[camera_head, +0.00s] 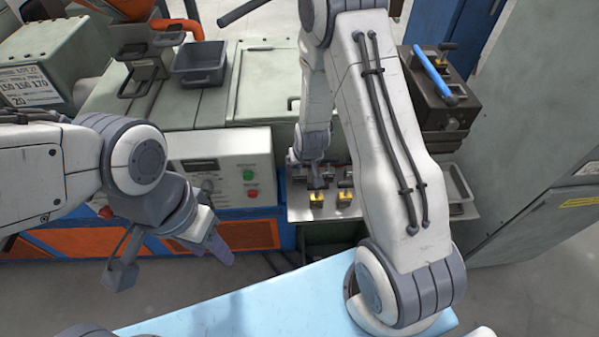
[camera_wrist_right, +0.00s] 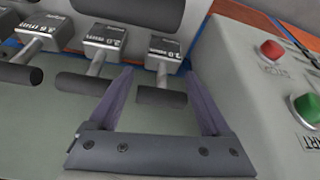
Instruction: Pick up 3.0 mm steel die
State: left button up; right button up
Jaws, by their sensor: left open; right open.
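In the right wrist view, several steel dies with square labelled tops and dark cylindrical grips stand in a row. The rightmost die (camera_wrist_right: 164,46) has an upside-down label that seems to read 3.0 mm. The die left of it (camera_wrist_right: 107,38) has a similar label, hard to tell apart. My right gripper (camera_wrist_right: 159,74) is open, its two fingers on either side of the rightmost die's stem and grip, not closed on it. In the head view, my right gripper (camera_head: 318,176) is over the metal shelf, partly hidden. My left gripper (camera_head: 219,248) is open and empty, hanging at left.
A control panel (camera_wrist_right: 262,95) with red and green buttons stands close right of my right gripper. Yellow-marked blocks (camera_head: 316,200) sit at the front of the metal shelf (camera_head: 300,213).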

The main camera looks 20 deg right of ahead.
aim_at(300, 168)
jog(key=shift+x, duration=1.75)
jog(key=shift+a, duration=0.1)
grip_shut()
jog(key=shift+w, duration=0.1)
jog(key=shift+r, duration=0.15)
